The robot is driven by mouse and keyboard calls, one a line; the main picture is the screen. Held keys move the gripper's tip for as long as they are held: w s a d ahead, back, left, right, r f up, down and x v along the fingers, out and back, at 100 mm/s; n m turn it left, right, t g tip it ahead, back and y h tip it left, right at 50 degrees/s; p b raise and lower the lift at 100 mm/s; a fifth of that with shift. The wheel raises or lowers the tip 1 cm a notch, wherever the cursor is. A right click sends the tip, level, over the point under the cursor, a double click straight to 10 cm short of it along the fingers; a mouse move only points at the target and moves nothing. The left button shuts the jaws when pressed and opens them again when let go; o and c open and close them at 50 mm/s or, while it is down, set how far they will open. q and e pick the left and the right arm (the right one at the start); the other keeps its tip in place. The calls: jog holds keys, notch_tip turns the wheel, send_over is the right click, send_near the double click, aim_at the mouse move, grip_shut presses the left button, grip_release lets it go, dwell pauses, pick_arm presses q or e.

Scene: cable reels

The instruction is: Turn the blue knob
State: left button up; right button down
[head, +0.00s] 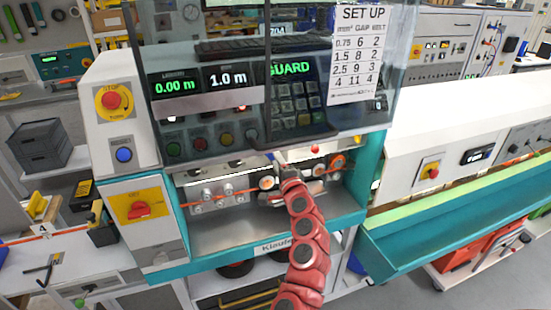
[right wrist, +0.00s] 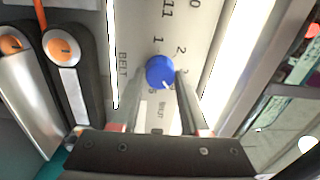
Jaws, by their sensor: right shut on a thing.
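The blue knob (right wrist: 160,71) shows in the right wrist view, round, with a small white mark near its lower edge. It sits on a pale panel with printed numbers and the word BELT. My right gripper (right wrist: 162,84) has one finger on either side of the knob and is shut on it. In the head view my red right arm reaches up into the machine's lower bay, and the right gripper (head: 283,162) is small there. The knob is hidden in the head view. My left gripper is not in view.
Orange-centred rollers (right wrist: 61,49) stand left of the gripper in the right wrist view. In the head view a clear guard (head: 300,110) hangs above the bay. A red stop button (head: 111,100), a blue button (head: 123,155) and a red rotary switch (head: 138,210) are on the left panel.

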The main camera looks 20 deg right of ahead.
dwell(0.4)
jog(key=shift+c, duration=2)
grip_release()
jog(key=shift+s, duration=0.1)
jog(key=s+p, duration=0.2)
jog(key=s, duration=1.5)
jog(key=shift+d+f+p, duration=0.25)
jog(key=shift+f+p, duration=0.1)
